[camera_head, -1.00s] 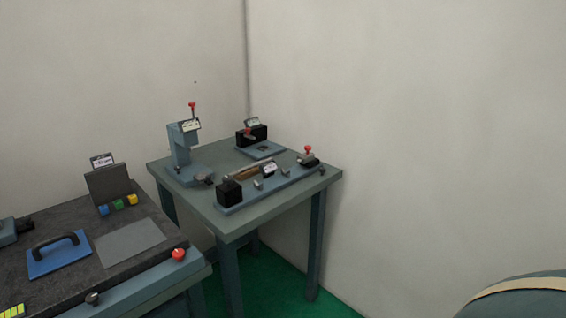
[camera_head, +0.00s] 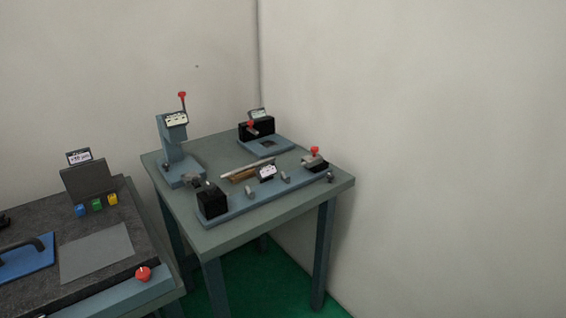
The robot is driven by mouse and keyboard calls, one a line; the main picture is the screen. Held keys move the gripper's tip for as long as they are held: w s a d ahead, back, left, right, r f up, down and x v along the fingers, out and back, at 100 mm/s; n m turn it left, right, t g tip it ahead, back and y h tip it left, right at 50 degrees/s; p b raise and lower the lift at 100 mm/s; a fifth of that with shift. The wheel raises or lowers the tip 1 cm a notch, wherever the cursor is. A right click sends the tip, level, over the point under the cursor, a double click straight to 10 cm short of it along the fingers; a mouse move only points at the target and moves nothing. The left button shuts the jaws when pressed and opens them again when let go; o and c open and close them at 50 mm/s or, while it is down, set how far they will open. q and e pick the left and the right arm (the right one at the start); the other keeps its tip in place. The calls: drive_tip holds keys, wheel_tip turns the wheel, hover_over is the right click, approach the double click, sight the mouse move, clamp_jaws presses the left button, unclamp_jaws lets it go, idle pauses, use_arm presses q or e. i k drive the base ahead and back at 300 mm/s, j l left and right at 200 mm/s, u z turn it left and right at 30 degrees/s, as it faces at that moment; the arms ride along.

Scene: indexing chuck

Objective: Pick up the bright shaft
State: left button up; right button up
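A thin, bright rod that looks like the bright shaft (camera_head: 260,162) lies on the green-grey table, behind the long blue-grey bench fixture (camera_head: 257,195). A brownish-gold bar (camera_head: 243,174) lies right beside it on the near side. A small label sign (camera_head: 267,171) stands in front of them and hides part of that area. Neither of my grippers shows in the head view.
The table (camera_head: 215,241) also bears a press with a red-knobbed lever (camera_head: 171,140) and a black block fixture (camera_head: 257,131) at the back. A dark workbench (camera_head: 40,218) with a blue plate (camera_head: 22,262) stands at left. Walls close off the back and right.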

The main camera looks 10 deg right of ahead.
sight(250, 166)
drive_tip(key=i+l, duration=0.25)
drive_tip(key=l, duration=0.15)
drive_tip(key=i+l, duration=0.5)
drive_tip(key=l, duration=0.25)
